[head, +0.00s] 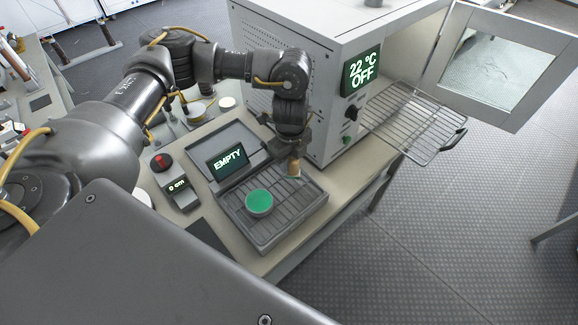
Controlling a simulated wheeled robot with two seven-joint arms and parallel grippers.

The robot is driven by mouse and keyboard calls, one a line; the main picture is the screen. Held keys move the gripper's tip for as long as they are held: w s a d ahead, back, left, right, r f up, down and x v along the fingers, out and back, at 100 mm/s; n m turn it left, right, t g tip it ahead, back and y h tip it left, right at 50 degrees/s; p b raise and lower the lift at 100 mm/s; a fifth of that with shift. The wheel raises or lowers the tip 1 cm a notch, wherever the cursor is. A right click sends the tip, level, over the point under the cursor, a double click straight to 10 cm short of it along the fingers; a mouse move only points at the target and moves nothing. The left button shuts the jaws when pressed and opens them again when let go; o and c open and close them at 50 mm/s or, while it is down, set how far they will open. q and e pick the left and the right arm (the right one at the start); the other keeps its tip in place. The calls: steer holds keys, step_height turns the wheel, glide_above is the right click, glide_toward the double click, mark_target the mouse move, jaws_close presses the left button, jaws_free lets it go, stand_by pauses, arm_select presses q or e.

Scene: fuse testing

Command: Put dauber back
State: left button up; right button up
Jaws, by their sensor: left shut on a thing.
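My left gripper (292,150) reaches in from the left and points down over the right back part of a dark ribbed tray (262,238). It is shut on the dauber (295,169), a small tan piece with a pale lower end that sticks out below the fingers. I cannot tell whether the dauber's lower end touches the tray or hangs just above it. The upper part of the dauber is hidden by the gripper. My right gripper is not in view.
A round green-topped dish (259,203) sits on the tray, beside a display reading EMPTY (227,162). A grey oven (322,75) stands behind, its door (504,65) open and wire rack (413,118) pulled out. A red-button box (173,182) is at left.

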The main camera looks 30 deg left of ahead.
arm_select(q)
step_height(320, 180, down, 3)
steer(key=shift+a+f+p, duration=0.1)
steer(key=shift+a+p, duration=0.05)
steer(key=shift+p, duration=0.35)
steer(key=shift+w+f, duration=0.1)
steer(key=shift+f, duration=0.1)
steer(key=shift+f, duration=0.1)
steer(key=o, duration=1)
